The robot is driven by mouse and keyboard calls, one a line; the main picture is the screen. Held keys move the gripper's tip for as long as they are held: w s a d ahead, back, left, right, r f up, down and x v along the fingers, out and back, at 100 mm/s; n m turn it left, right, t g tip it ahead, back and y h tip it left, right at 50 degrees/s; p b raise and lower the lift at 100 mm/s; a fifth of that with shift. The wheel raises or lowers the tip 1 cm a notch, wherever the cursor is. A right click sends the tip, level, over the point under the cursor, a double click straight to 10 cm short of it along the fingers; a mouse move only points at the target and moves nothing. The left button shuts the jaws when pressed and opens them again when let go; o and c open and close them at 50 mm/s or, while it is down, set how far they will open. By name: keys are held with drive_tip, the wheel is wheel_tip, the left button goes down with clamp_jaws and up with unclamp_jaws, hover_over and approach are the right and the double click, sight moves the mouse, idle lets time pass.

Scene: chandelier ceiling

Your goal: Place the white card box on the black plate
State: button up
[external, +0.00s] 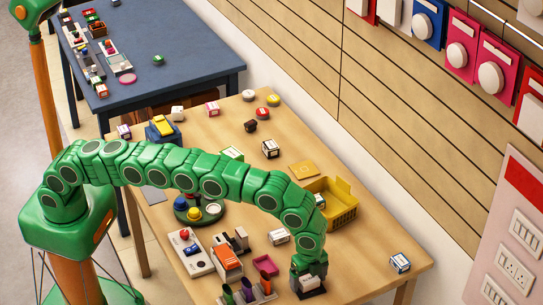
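My gripper (309,277) points down at the near right part of the wooden table. A small white box (311,284) shows at its fingertips, with dark parts around it. I cannot tell whether the fingers are closed on this box, or whether the dark parts are fingers or a plate. Other small white boxes with printed sides stand on the table, one (279,237) just left of my gripper, one (400,263) near the right edge and one (270,148) farther back. Which is the card box is unclear. I cannot make out the black plate with certainty.
A yellow crate (345,206) stands behind my gripper. The wooden table (360,240) is bare between the crate and the right-edge box.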

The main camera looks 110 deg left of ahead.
sight(309, 279)
drive_tip(key=shift+r, duration=0.1)
wheel_tip(309, 279, up, 12)
idle(0.8)
drive_tip(key=shift+r, duration=0.1)
drive_tip(key=s+r+n, duration=0.2)
drive_tip(key=s+r, duration=0.4)
drive_tip(key=s, duration=0.3)
drive_tip(key=s+a+r+n+g, duration=0.1)
drive_tip(key=s+r, duration=0.5)
drive_tip(key=s, duration=0.3)
drive_tip(key=s+r+n, duration=0.2)
drive_tip(key=s+r, duration=0.4)
drive_tip(key=s, duration=0.3)
drive_tip(key=s+f+n, duration=0.2)
drive_tip(key=s, duration=1.8)
drive_tip(key=s+f+n, duration=0.2)
drive_tip(key=s, duration=1.8)
drive_tip(key=shift+d+f+g, duration=0.25)
drive_tip(key=shift+f+g, duration=0.15)
